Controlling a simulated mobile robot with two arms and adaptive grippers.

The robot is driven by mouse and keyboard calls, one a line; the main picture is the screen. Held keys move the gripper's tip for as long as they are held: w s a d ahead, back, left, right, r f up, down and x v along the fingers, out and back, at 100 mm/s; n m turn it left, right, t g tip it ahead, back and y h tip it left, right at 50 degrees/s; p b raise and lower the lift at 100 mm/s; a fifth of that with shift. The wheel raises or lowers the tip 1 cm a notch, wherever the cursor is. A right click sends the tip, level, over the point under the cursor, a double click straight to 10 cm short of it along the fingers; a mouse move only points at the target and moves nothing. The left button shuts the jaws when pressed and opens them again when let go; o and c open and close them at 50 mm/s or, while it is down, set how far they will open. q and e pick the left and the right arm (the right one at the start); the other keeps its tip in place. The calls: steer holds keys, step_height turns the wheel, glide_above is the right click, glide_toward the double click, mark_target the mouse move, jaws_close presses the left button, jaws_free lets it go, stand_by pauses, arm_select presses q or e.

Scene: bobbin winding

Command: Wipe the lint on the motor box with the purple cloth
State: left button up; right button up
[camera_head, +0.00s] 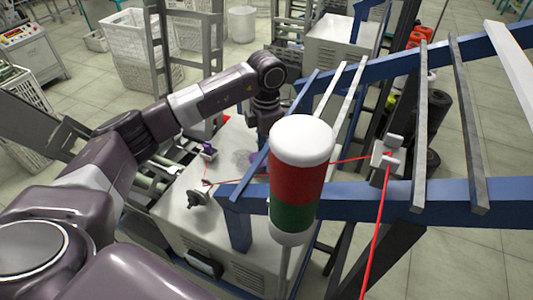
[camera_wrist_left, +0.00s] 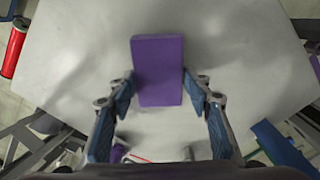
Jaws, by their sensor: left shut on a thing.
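My left arm reaches in from the left, and my left gripper (camera_wrist_left: 158,88) is shut on the purple cloth (camera_wrist_left: 158,60), a block-like pad between its two fingers. A bit of the purple cloth also shows in the head view (camera_head: 254,157), under the gripper and beside a blue beam. The pale motor box (camera_head: 172,212) lies below, and its top fills most of the left wrist view (camera_wrist_left: 240,60). A grey fuzzy patch of lint (camera_head: 239,158) lies on the box top, just left of the cloth. I cannot tell whether the cloth touches the box. My right gripper is not in view.
A blue frame (camera_head: 350,205) with grey slats crosses the right side. A red, green and white spool (camera_head: 302,180) stands in front, with red thread running from the frame. A metal spindle part (camera_head: 198,198) and a small purple-topped piece (camera_head: 208,151) are at the box's left.

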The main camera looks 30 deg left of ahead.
arm_select(q)
steer(key=shift+f+b, duration=0.8)
steer(key=shift+f, duration=0.2)
steer(key=shift+a, duration=0.1)
